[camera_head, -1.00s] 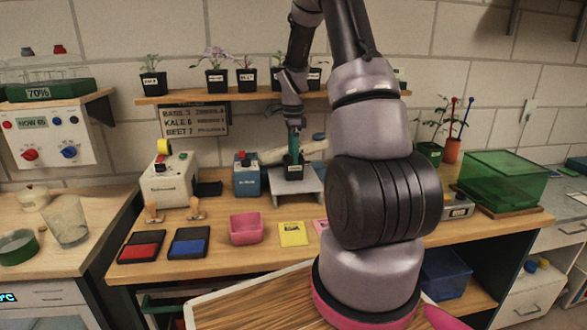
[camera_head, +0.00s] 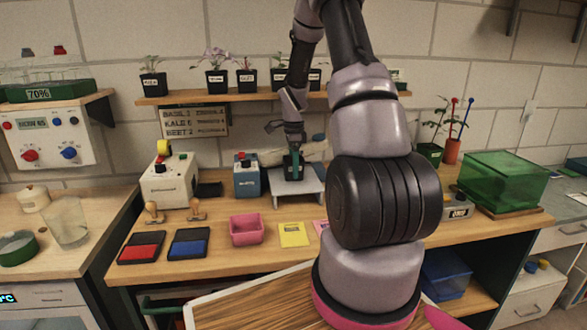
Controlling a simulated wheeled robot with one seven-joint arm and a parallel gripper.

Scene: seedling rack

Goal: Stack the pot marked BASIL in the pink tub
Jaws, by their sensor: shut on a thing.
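The pink tub (camera_head: 246,229) stands open on the workbench, left of the yellow card, and looks empty. My gripper (camera_head: 292,154) points down over the small grey stand behind it. It is shut on a dark pot (camera_head: 293,173) at the stand's top; the fingers hide most of the pot and its plant. Its label is too small to read. Whether the pot's base touches the stand cannot be told. Other black pots with plants stand on the wall shelf, including one at the left (camera_head: 153,83) and one near the middle (camera_head: 216,80); their labels are not legible.
The grey stand (camera_head: 310,187) has a blue device (camera_head: 246,178) at its left. Red (camera_head: 141,247) and blue (camera_head: 188,243) ink pads lie left of the tub. A yellow card (camera_head: 293,234) lies at its right. A green clear box (camera_head: 505,178) stands at the right.

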